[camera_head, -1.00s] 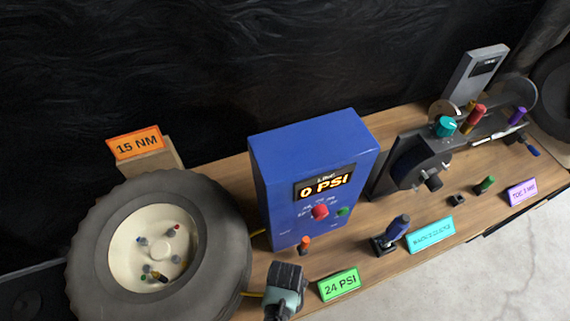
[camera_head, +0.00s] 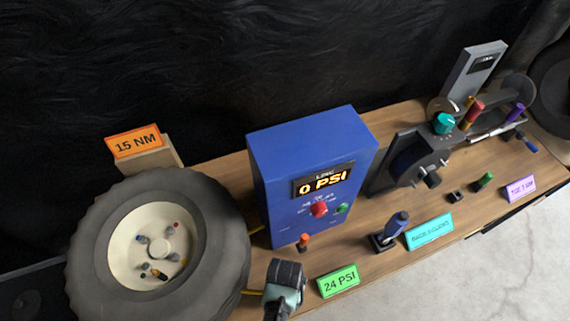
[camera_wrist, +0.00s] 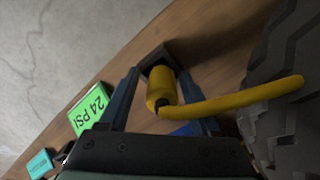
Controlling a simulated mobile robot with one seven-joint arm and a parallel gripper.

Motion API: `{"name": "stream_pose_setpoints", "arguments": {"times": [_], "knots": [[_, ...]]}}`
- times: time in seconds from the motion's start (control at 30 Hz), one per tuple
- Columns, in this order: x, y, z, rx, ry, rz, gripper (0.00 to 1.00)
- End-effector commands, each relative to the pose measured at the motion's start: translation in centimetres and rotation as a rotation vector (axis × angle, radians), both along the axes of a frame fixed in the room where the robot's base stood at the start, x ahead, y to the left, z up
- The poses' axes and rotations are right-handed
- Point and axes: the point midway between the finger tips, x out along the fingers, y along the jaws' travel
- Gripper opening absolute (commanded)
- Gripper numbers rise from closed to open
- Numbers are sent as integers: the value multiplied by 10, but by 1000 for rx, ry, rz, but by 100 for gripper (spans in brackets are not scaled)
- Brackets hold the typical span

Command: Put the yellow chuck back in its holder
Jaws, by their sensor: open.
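The yellow chuck (camera_wrist: 160,90) shows in the wrist view with its thick yellow hose (camera_wrist: 235,103) running right towards the tyre. Its far end meets a dark block-like holder (camera_wrist: 152,57) on the wooden bench; I cannot tell how deep it sits. My gripper (camera_wrist: 160,76) is open, with one finger on each side of the chuck; a small gap seems to show on both sides. In the head view my gripper's teal and dark housing (camera_head: 284,285) is at the bottom, left of the green 24 PSI sign (camera_head: 338,281). The chuck and fingertips are hidden there.
The tyre (camera_head: 215,215) stands close left of my gripper. The blue inflator box (camera_head: 315,140) reads 0 PSI behind it. A blue-handled tool (camera_head: 397,224) in a dark stand, a black machine (camera_head: 405,160) and a cyan sign (camera_head: 430,229) lie to the right.

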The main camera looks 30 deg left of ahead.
Motion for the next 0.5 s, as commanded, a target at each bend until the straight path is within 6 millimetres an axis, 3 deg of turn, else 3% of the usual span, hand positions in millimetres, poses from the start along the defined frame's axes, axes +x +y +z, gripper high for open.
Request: {"name": "stream_pose_setpoints", "arguments": {"times": [0.23,0.5], "knots": [[-1,1,21,1,1,2,68],[-1,0,75,2,-1,1,68]]}}
